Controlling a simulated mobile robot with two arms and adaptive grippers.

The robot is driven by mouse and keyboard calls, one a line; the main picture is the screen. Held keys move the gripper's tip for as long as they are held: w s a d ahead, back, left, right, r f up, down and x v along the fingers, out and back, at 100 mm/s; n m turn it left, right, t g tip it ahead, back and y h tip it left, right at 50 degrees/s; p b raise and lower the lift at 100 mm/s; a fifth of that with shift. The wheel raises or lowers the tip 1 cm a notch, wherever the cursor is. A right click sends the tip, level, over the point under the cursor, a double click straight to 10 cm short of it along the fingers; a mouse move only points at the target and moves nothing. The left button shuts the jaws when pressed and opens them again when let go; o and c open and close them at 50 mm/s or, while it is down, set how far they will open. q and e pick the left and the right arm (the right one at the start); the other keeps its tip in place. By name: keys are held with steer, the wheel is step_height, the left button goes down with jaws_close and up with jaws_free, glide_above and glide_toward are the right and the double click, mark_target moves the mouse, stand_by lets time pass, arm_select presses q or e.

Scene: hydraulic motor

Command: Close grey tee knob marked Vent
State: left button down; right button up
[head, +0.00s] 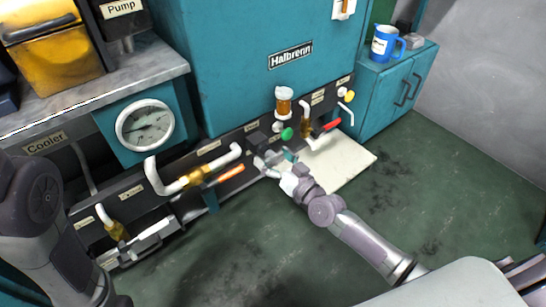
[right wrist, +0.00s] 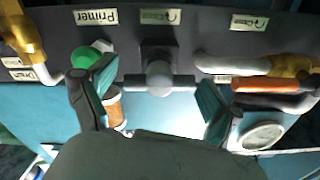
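A grey tee knob (right wrist: 158,80) sticks out of a dark block in the middle of the right wrist view, its crossbar lying left to right. The label above it is too blurred to read as Vent. My right gripper (right wrist: 150,92) is open, with one finger on each side of the tee knob and a visible gap to both ends. In the head view my right gripper (head: 274,162) is at the dark valve panel and hides most of the knob. My left arm shows at the left edge of the head view, but its gripper is not in view.
A green knob (head: 287,134) by the Primer label is close beside my right gripper. An orange lever (head: 231,172) and white pipe (head: 165,182) lie left of it, a red lever (head: 332,124) right. A pale board (head: 345,165) is below the panel; green floor is clear in front.

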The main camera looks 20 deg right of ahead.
steer(key=v, duration=1.2)
stand_by(0.3)
